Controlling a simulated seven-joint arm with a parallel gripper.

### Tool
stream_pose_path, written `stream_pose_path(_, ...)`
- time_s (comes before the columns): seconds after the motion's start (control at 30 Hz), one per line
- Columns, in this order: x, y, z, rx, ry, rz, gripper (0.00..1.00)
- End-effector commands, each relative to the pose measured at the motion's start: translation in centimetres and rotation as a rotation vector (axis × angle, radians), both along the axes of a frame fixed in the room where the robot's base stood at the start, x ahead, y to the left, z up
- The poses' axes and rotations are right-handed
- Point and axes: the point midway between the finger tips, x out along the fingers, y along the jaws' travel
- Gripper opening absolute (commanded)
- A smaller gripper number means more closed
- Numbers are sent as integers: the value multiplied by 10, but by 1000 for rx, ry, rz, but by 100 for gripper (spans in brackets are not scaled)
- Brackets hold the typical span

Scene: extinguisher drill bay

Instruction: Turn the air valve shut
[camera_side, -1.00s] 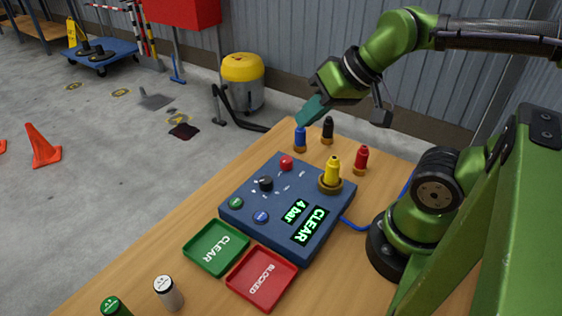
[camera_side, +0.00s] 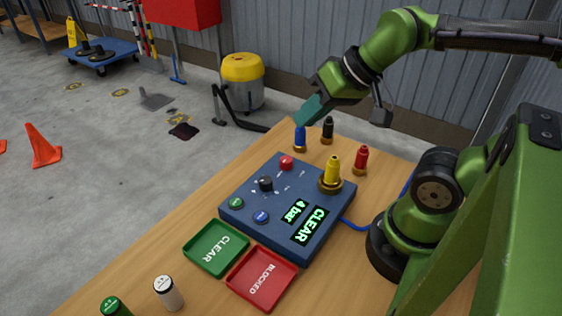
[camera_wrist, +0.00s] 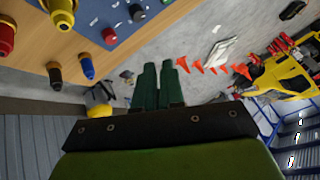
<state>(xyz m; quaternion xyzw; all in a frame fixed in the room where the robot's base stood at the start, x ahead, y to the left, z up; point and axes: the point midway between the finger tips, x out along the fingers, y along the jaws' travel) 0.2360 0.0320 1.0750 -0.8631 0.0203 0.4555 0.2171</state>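A blue control box (camera_side: 240,212) sits on the wooden table. A black knob (camera_side: 265,184) with white marks around it stands on its upper left; it looks like the air valve, though no label is readable. A red knob (camera_side: 286,162) is near the box's far edge. A yellow nozzle (camera_side: 333,172) stands in a brass fitting on the box. Green displays read "4 bar" and "CLEAR" (camera_side: 310,225). My gripper (camera_side: 302,119) is above the table's far edge, by the blue nozzle and away from the knobs. In the wrist view its teal fingers (camera_wrist: 158,88) are together, with nothing between them.
Blue (camera_side: 300,138), black (camera_side: 327,130) and red (camera_side: 361,160) nozzles stand behind the box. A green CLEAR tray (camera_side: 188,249) and a red BLOCKED tray (camera_side: 233,279) lie in front. White (camera_side: 168,292) and green (camera_side: 114,307) cylinders stand at the near edge.

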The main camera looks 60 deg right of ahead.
Motion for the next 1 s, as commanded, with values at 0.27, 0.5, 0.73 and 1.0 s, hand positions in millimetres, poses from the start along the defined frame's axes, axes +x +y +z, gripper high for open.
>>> stream_pose_path(0.27, 26, -57, -25, 127, 203, -326, 52)
stream_pose_path(0.5, 48, -130, -49, 605, 539, -1136, 60)
stream_pose_path(0.73, 54, -133, -41, 835, 665, -1504, 60)
stream_pose_path(1.0, 58, -124, -61, 856, 685, -1553, 60)
